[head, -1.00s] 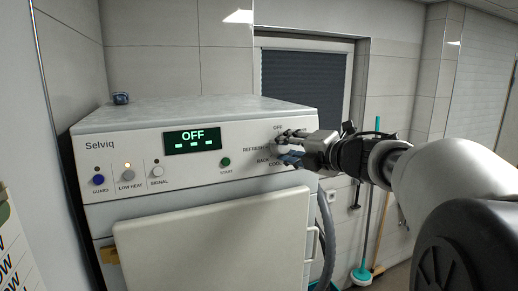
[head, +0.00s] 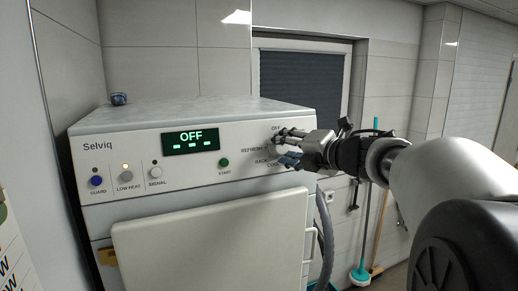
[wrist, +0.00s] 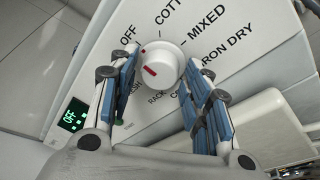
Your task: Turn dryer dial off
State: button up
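The white round dial (wrist: 160,65) is on the dryer's front panel, with a red bar on its face and a small red mark on its rim towards the OFF label (wrist: 129,32). The red bar points to the lower left. My gripper (wrist: 158,70) is open, with one blue-padded finger on each side of the dial; I cannot tell whether they touch it. In the head view my gripper (head: 284,148) hides most of the dial. The dryer's display (head: 190,141) reads OFF in green.
The dryer door (head: 210,235) is shut below. A teal-handled tool (head: 367,200) and a grey hose (head: 326,235) stand to the right.

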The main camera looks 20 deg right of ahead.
jog(key=shift+o, duration=0.7)
jog(key=shift+s+d+r, duration=0.1)
jog(key=shift+s, duration=0.2)
jog(key=v, duration=1.1)
jog(key=shift+s, duration=0.15)
